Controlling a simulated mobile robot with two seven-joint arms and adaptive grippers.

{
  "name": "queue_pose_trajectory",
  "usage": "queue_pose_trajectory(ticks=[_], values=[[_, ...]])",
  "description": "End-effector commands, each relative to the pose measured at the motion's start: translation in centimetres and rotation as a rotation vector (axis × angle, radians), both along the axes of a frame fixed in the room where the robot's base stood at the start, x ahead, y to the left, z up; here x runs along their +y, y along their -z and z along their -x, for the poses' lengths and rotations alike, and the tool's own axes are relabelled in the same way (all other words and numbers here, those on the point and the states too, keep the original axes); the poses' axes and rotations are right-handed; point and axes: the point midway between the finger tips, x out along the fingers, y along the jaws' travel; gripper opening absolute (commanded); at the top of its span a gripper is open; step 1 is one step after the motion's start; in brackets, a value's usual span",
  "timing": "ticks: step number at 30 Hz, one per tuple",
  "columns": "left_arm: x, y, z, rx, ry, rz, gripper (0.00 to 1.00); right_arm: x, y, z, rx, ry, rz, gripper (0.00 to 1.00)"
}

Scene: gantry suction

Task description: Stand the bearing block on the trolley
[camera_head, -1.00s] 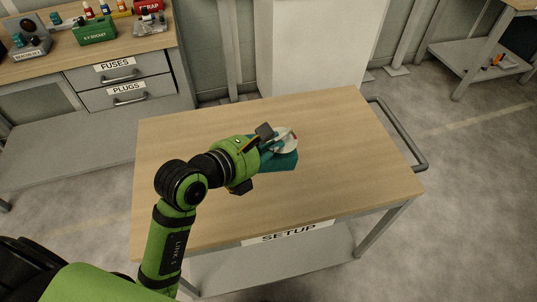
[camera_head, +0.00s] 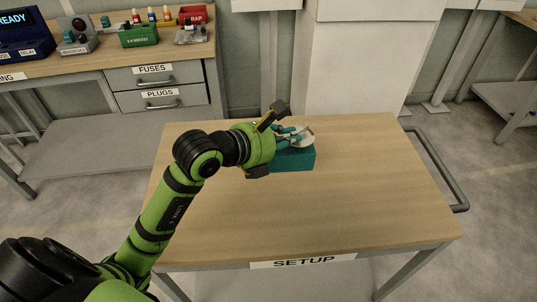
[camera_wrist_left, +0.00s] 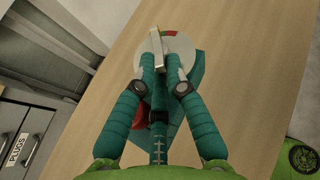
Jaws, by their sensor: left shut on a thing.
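The bearing block is a teal block (camera_head: 297,160) with a pale round disc (camera_head: 303,138) on top. It is at the trolley's far middle part. My left gripper (camera_head: 297,133) reaches in from the left, with its fingers at the disc. In the left wrist view, the teal fingers (camera_wrist_left: 165,72) are closed on a thin metal piece standing over the pale disc (camera_wrist_left: 181,48); the teal body (camera_wrist_left: 196,72) shows behind them. The trolley (camera_head: 370,205) has a wooden top. I cannot tell whether the block touches it. My right gripper is out of view.
The trolley's top is bare around the block, with a SETUP label (camera_head: 303,261) on its front edge and a handle rail (camera_head: 440,170) at right. A bench with drawers (camera_head: 160,85) and several small items stands at back left. A pale column (camera_head: 355,60) stands behind.

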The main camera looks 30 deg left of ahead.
Motion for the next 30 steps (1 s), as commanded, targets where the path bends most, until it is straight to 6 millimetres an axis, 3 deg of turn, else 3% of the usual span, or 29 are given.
queue_pose_trajectory(ticks=[3,10,16,24,30], values=[[2.8,1.4,-0.3,-0.002,-0.004,-0.002,0.00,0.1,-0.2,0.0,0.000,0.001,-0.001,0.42],[6.3,3.5,-0.9,-0.007,-0.001,-0.001,0.00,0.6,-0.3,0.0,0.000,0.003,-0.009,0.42],[7.1,4.4,-1.0,-0.008,0.000,0.002,0.00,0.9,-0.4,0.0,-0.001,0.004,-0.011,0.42],[7.0,7.7,-1.0,-0.009,0.000,0.001,0.00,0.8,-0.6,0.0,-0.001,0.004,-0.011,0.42],[7.0,7.9,-1.0,-0.012,0.001,0.001,0.00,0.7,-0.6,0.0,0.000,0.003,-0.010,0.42]])
